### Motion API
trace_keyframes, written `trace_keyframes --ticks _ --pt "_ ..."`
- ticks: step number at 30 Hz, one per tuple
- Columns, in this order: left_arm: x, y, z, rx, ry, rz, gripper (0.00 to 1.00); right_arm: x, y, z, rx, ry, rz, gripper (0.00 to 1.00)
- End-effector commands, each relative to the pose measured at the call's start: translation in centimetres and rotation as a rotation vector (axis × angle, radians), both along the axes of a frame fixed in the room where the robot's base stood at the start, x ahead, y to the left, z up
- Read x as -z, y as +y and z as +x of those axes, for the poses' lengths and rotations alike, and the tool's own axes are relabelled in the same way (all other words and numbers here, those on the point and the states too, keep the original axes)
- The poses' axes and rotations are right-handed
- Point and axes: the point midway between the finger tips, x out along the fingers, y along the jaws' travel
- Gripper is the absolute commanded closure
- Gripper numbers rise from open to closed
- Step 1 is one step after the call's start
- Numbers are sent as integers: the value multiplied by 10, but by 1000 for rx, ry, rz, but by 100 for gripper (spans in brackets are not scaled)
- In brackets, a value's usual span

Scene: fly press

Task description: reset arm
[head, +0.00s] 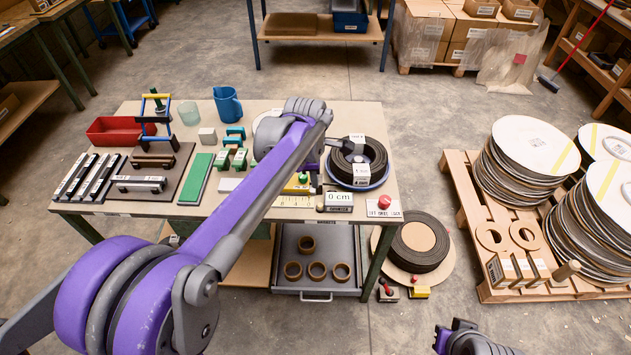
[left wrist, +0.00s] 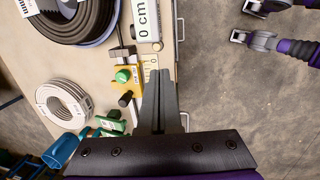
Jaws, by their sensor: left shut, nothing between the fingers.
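My left arm (head: 255,200) reaches from the lower left across the table in the head view. Its fingers are hard to make out there, partly behind the arm. In the left wrist view my left gripper (left wrist: 160,74) is shut and empty, its grey fingers together above the table's edge. They are beside a yellow block with a green knob (left wrist: 125,76). The "0 cm" label (left wrist: 146,20) lies beyond the fingertips.
The table (head: 140,218) holds a red bin (head: 113,130), a blue jug (head: 228,106), a green strip (head: 196,180) and a black coil (head: 372,158). An open drawer (head: 316,246) with brown rings is below. A pallet of discs (head: 470,225) stands right.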

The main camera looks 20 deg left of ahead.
Motion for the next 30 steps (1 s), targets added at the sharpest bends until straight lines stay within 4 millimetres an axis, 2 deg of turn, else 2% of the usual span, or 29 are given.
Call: trace_keyframes --ticks 23,26,30 --pt "-1 0 -3 20 -4 3 100 0 0 0 0 0 0 100" --pt "-7 0 -18 114 -25 23 100 -2 0 0 0 -1 0 100" --pt "-18 1 -62 403 -81 90 100 -5 0 1 0 -3 0 100"
